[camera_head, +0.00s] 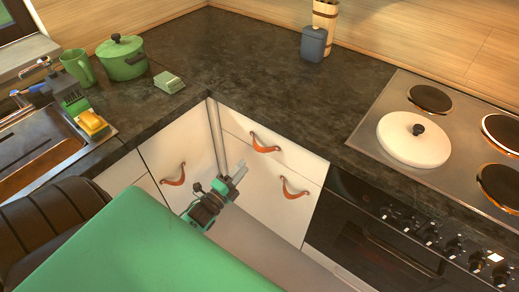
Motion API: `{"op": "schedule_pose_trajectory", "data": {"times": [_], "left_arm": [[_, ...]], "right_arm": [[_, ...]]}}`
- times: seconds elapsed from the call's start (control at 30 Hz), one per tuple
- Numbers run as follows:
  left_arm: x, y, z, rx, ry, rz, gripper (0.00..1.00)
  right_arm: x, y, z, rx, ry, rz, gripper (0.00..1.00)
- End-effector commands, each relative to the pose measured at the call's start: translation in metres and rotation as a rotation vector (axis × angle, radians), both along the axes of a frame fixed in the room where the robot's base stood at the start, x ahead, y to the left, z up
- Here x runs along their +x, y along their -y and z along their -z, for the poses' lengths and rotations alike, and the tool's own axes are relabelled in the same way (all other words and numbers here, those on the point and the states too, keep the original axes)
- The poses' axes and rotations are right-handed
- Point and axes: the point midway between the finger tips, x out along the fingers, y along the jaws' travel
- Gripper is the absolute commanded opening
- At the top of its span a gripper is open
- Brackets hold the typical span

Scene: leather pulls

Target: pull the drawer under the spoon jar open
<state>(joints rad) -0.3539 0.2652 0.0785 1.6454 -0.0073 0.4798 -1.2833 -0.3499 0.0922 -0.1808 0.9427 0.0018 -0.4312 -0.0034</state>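The wooden spoon jar (325,22) stands at the back of the dark counter, behind a blue-grey canister. In the white cabinet front below, an upper drawer (295,160) has a brown leather pull (264,143) and looks shut. A second leather pull (293,188) is on the front below it. My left gripper (236,176) is in front of the cabinet corner, left of and below the upper pull and apart from it in the picture. Its fingers are small and partly hidden, so their opening is unclear. My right gripper is out of view.
A cabinet door with another leather pull (174,176) is left of the corner. The oven (385,245) and the hob with a white lidded pan (414,139) are at right. A green pot (122,59), mug (78,67) and sink (40,150) are at left. The counter middle is clear.

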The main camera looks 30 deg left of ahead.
Motion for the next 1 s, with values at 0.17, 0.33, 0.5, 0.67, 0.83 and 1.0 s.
{"op": "schedule_pose_trajectory", "data": {"times": [0.17,0.33,0.5,0.67,0.83,1.0], "left_arm": [[0.036,0.003,-0.009,0.0,0.001,0.0,0.32],[0.065,0.005,-0.014,0.001,-0.001,0.0,0.32],[0.087,0.006,-0.017,-0.001,-0.002,0.0,0.32],[0.097,0.008,-0.018,-0.001,-0.003,0.0,0.32],[0.099,0.008,-0.019,-0.001,-0.004,0.0,0.32],[0.099,0.008,-0.018,-0.001,-0.004,0.0,0.3]], "right_arm": [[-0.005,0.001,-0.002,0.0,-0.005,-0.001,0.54],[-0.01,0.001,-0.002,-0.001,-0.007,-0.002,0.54],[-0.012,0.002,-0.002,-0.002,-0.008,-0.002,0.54],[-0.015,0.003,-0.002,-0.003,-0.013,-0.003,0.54],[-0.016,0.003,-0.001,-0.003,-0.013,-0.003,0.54],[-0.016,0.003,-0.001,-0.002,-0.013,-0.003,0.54]]}}
